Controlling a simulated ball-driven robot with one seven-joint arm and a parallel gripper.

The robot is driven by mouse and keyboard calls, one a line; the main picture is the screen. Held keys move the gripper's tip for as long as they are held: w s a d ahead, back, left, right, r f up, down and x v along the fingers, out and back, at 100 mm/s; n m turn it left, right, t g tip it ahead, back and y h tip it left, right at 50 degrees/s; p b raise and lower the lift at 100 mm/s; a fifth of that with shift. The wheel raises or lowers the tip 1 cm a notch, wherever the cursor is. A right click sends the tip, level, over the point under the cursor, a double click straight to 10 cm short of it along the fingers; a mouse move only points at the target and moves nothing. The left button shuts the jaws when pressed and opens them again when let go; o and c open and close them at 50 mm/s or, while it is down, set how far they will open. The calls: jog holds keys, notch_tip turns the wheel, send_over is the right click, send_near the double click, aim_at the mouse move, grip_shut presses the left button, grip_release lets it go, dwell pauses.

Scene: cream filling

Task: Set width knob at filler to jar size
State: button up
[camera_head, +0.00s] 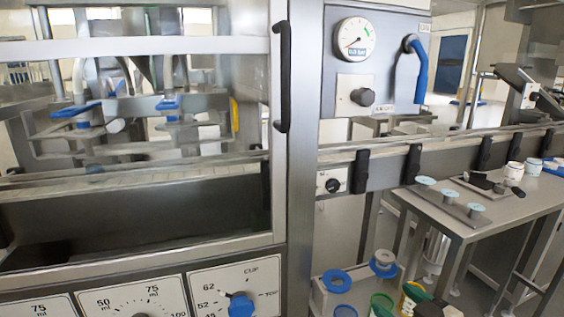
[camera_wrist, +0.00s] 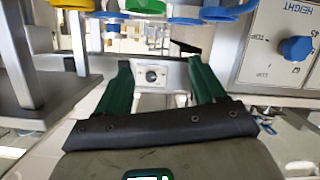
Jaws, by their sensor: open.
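A small round black knob (camera_head: 332,185) sits on a white plate below the conveyor rail, right of the steel post. It also shows in the wrist view (camera_wrist: 151,76), in the gap between my green fingers. Its plate's marks are too small to read, so I cannot confirm it is the width knob. My gripper (camera_wrist: 160,67) is open and empty, with its fingers apart and the knob beyond them. In the head view, green fingertips show low at the bottom edge, below and right of the knob. White jars (camera_head: 514,169) stand at the far right.
A blue height knob (camera_head: 241,304) is on the lower panel; it also shows in the wrist view (camera_wrist: 296,48). A steel table (camera_head: 455,222) with discs stands right. Blue rings (camera_head: 336,281) lie low near my gripper. Black clamps (camera_head: 361,171) line the rail.

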jog(key=s+f+m+g+h, duration=0.2)
jog(key=s+f+m+g, duration=0.35)
jog(key=s+f, duration=1.05)
jog(key=s+d+f+m+g+h, duration=0.15)
jog(key=s+f+g, duration=0.25)
jog(key=s, duration=0.5)
jog(key=s+d+f+g+h, duration=0.1)
jog(key=s+d+f+g, duration=0.2)
jog(key=s, duration=0.5)
notch_tip(320, 180, up, 22)
jog(key=s+p, duration=0.1)
jog(key=p, duration=2.1)
jog(key=shift+d+g, duration=0.3)
jog(key=shift+g, duration=0.05)
jog(key=shift+f, duration=0.25)
